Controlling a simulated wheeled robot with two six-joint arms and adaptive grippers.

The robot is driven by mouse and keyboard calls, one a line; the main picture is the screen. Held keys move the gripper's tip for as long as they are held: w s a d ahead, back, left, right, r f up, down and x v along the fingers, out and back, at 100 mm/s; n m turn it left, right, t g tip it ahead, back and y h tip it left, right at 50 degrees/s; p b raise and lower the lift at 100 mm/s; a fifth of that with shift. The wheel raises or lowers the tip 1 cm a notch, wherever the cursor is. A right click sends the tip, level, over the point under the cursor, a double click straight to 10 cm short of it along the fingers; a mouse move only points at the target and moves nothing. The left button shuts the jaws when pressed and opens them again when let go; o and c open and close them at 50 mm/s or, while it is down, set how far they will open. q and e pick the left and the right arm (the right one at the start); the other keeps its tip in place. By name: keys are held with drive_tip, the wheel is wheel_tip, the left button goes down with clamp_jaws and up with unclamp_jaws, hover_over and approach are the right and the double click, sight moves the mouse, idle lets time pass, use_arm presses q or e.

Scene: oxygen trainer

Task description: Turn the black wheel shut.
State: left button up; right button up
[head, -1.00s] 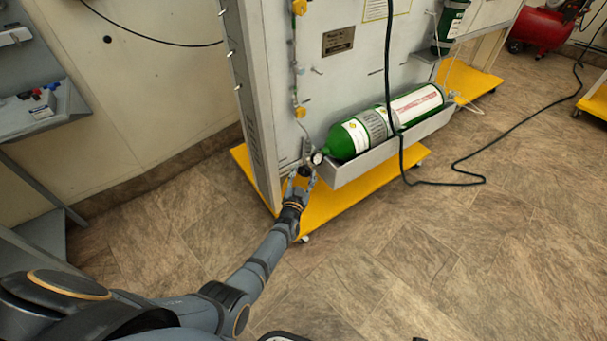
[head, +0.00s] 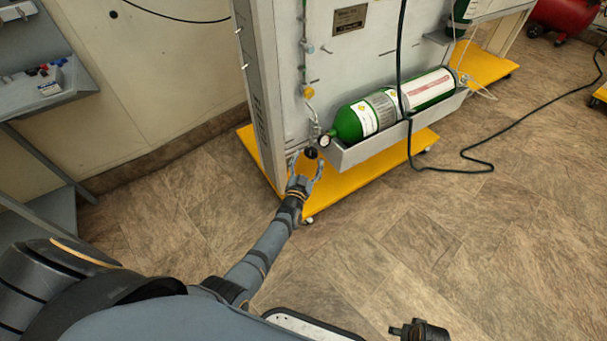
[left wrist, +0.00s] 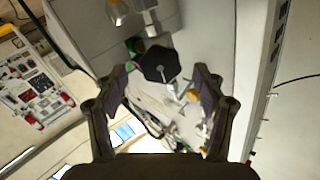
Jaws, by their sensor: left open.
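The black wheel (head: 311,153) sits on the valve pipework at the low left end of the green cylinder (head: 395,106). In the left wrist view the wheel (left wrist: 158,62) is a dark, many-sided knob with a light centre. My left gripper (head: 307,165) is open just in front of the wheel. In the left wrist view its two fingers stand on either side of the wheel, with gaps visible between them and it.
A round gauge (head: 324,141) is close beside the wheel. The cylinder lies in a grey tray (head: 370,148) on the panel, above a yellow base (head: 372,178). A black cable (head: 440,170) hangs down and runs over the floor. The floor in front is clear.

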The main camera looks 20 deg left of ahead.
use_arm(q)
drive_tip(key=s, duration=0.9)
drive_tip(key=shift+s+d, duration=0.15)
drive_tip(key=shift+d, duration=0.2)
